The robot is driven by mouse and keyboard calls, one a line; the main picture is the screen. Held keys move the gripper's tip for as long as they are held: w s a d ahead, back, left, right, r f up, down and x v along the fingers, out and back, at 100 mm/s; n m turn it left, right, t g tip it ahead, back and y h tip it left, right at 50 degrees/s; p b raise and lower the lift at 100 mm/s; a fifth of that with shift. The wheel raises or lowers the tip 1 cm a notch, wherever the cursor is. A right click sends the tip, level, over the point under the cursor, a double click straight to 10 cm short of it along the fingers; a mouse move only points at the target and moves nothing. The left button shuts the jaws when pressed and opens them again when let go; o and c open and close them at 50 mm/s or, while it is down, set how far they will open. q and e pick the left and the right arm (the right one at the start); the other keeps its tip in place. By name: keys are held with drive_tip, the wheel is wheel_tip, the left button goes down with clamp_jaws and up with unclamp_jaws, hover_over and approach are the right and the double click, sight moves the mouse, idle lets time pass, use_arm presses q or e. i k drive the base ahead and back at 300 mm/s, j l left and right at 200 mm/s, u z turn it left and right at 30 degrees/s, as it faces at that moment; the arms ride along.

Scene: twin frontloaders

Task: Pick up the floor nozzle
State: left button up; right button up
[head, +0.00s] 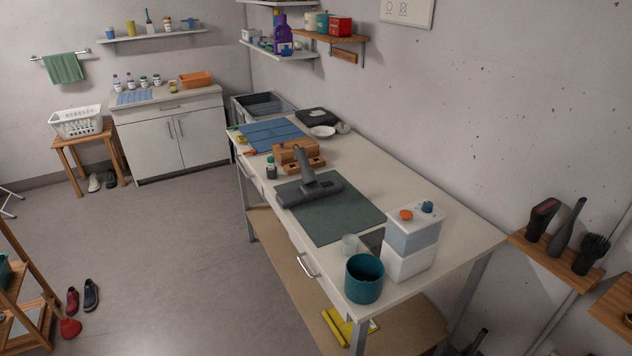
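The floor nozzle (312,192) is dark grey, with a wide flat head and a short neck that rises up and to the left. Its head rests on the dark green mat (345,222), near the mat's far left part, on the long white table (400,193). The neck's top end is close to a wooden block holder (297,152). Neither of my grippers shows in the head view.
A wall shelf at right holds several dark attachments (566,229).

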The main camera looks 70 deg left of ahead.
sight(311, 188)
drive_tip(key=u, duration=2.55)
drive_tip(key=i+j, duration=1.7)
drive_tip(key=i+j+u, duration=0.05)
